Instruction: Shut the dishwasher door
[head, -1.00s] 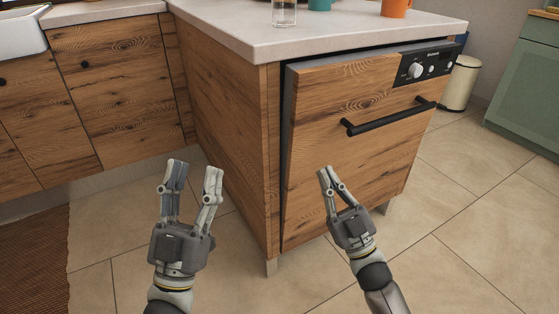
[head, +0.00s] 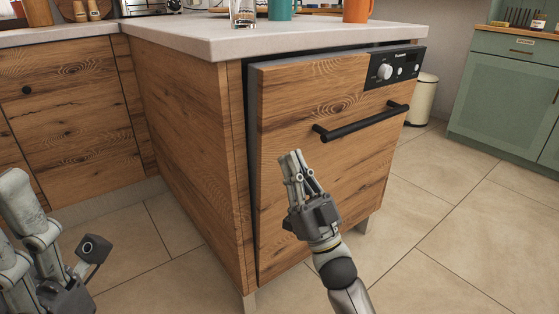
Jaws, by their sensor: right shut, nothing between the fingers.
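The dishwasher door (head: 335,95) has a wood-grain front, a black bar handle (head: 362,122) and a dark control panel (head: 394,68) with a round knob. It stands slightly ajar, its top tilted out from the cabinet, with a dark gap along the top and left edges. My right gripper (head: 295,154) is shut and empty in front of the door's lower middle, below and left of the handle. I cannot tell whether it touches the door. My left gripper (head: 32,235) is at the lower left, partly cut off by the frame edge, away from the door.
The pale countertop (head: 200,35) overhangs the door and carries a glass (head: 242,12), a teal cup (head: 280,9) and an orange mug (head: 357,9). A cream bin (head: 421,100) and a green cabinet (head: 505,90) stand to the right. The tiled floor (head: 450,215) at right is clear.

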